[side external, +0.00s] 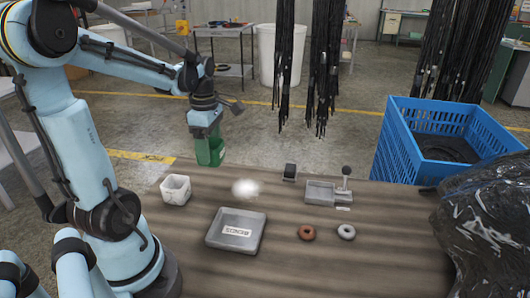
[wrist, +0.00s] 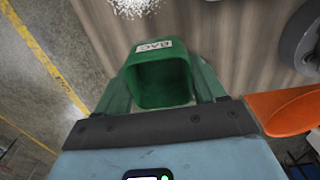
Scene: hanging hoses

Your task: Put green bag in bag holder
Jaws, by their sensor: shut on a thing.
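The green bag (side external: 210,152) is a small open-topped container hanging under my gripper (side external: 207,131), near the far left edge of the table. In the wrist view the green bag (wrist: 160,82) has its open mouth toward the camera and a white "BAG" label on its rim. My gripper (wrist: 163,90) is shut on it, with one finger along each side. No object is clearly marked as the bag holder. A grey metal fixture with a lever (side external: 325,192) stands at the back right of the table; I cannot tell if it is the holder.
A white cup (side external: 175,189), a white pile (side external: 245,188), a grey tray (side external: 236,231), a small dark block (side external: 290,171), a brown ring (side external: 307,232) and a grey ring (side external: 346,232) are on the table. Black hoses (side external: 324,70) hang behind. A blue crate (side external: 448,145) stands right.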

